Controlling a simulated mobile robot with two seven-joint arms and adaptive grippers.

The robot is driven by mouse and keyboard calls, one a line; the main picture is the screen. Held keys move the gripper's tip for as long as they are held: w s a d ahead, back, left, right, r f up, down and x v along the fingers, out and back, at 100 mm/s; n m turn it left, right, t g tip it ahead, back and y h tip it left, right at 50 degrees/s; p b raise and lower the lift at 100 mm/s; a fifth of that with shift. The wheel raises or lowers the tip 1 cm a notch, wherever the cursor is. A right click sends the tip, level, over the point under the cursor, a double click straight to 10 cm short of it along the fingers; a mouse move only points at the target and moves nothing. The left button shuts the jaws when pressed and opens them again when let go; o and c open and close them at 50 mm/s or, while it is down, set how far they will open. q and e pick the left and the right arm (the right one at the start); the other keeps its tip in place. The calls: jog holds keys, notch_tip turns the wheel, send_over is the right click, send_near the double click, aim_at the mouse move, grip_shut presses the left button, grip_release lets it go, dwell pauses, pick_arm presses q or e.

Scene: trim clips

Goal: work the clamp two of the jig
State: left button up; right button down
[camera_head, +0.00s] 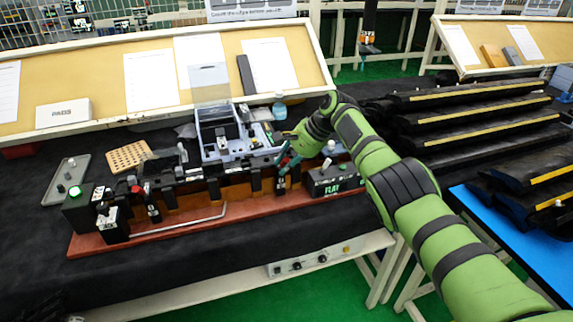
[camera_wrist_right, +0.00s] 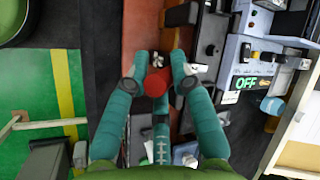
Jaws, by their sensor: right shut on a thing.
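The jig is a long red-brown base (camera_head: 205,233) with dark blocks and clamps along it, on the dark bench. A clamp (camera_head: 281,186) with a pale label stands toward its right part. My right gripper (camera_head: 288,161) is at the top of this clamp. In the right wrist view, the teal fingers of my right gripper (camera_wrist_right: 158,74) are shut on the clamp's red ball knob (camera_wrist_right: 155,85), one finger on each side. Another clamp (camera_head: 151,205) with a red tip stands farther left. I cannot read which clamp is number two. My left gripper is not in view.
A dark box marked FLAY (camera_head: 335,181) sits right of the held clamp. A light blue-grey unit (camera_head: 222,135) stands behind the jig. A block with a green light (camera_head: 75,191) is at the left end. The bench front (camera_head: 240,243) is clear.

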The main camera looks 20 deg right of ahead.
jog(key=shift+w+r, duration=0.1)
jog(key=shift+r, duration=0.05)
jog(key=c, duration=1.1)
grip_release()
jog(key=shift+c, duration=0.2)
jog(key=shift+o, duration=0.6)
jog(key=v, duration=1.2)
